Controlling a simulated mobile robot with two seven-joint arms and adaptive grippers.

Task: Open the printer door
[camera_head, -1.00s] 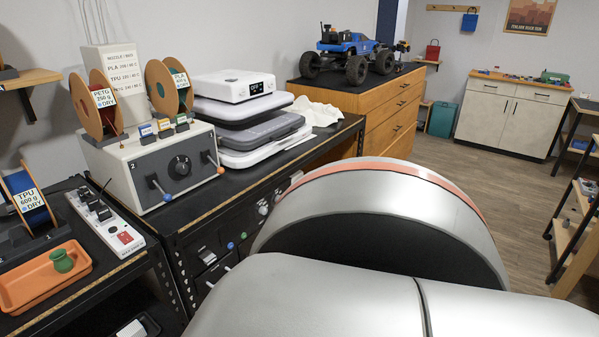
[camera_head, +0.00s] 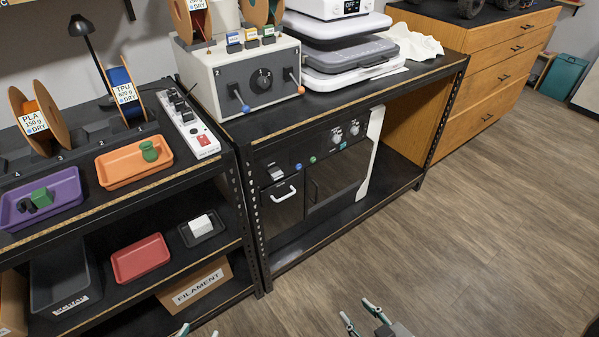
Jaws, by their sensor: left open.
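The printer appears to be the dark boxy machine (camera_head: 296,216) on the lower level of the middle bench. Its front has knobs, coloured buttons, a small compartment with a white handle (camera_head: 283,193) and a wide dark door panel (camera_head: 338,178), which looks closed. My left gripper (camera_head: 197,332) barely shows at the bottom edge, open and mostly cut off. My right gripper (camera_head: 356,308) is at the bottom centre, its fingers apart with nothing between them. Both grippers are in front of the bench, well apart from the machine.
A grey control box (camera_head: 238,78) and white stacked machines (camera_head: 345,45) stand on the bench top. The left shelf holds an orange tray (camera_head: 120,176), a purple tray (camera_head: 68,190) and a red tray (camera_head: 140,262). Bench posts flank the machine. The wooden floor (camera_head: 440,255) is clear.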

